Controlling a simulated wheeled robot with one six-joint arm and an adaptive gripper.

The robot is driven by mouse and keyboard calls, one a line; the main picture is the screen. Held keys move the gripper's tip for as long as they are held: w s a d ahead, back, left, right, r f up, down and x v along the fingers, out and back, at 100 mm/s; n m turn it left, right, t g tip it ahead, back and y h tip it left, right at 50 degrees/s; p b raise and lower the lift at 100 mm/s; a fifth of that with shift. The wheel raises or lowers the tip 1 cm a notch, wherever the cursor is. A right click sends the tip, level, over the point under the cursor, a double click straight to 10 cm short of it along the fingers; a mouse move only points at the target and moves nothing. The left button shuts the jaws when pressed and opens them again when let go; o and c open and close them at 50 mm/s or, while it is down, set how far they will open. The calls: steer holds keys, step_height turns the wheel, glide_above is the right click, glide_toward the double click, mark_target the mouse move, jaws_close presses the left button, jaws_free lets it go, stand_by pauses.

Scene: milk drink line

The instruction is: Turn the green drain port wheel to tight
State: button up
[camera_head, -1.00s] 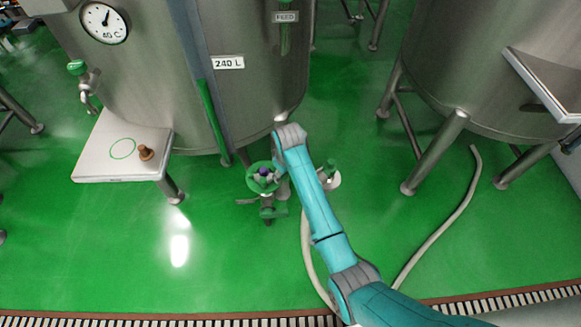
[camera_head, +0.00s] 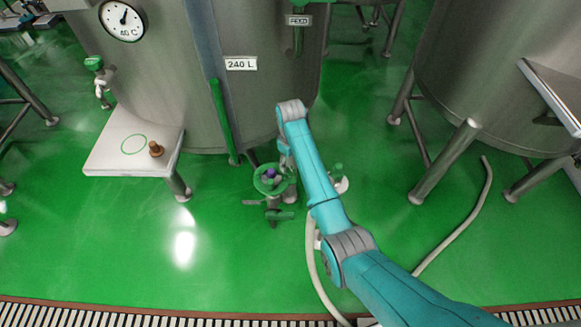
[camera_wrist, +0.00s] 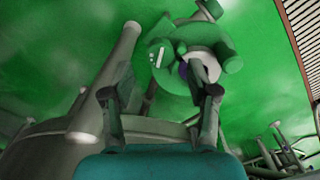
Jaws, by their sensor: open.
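The green drain port wheel (camera_head: 262,182) sits low under the tank in the head view, with a purple spot near its middle. My arm comes down just to its right, and my gripper is largely hidden there. In the wrist view the green wheel (camera_wrist: 232,62) shows beyond my gripper (camera_wrist: 162,95). The two fingers are spread with nothing between their tips. The right finger overlaps the valley of grey and purple parts by the wheel, so I cannot tell whether it touches. The wheel's tight mark is not readable.
The steel tank (camera_head: 260,100) with a 240 L label (camera_head: 241,64) stands behind the wheel. A white side table (camera_head: 105,160) holding a brown piece (camera_head: 156,149) is left. A pale hose (camera_head: 455,235) lies right. Open green floor lies in front and left.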

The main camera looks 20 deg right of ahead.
mark_target(290, 169)
steer(key=shift+f, duration=1.75)
jaws_close()
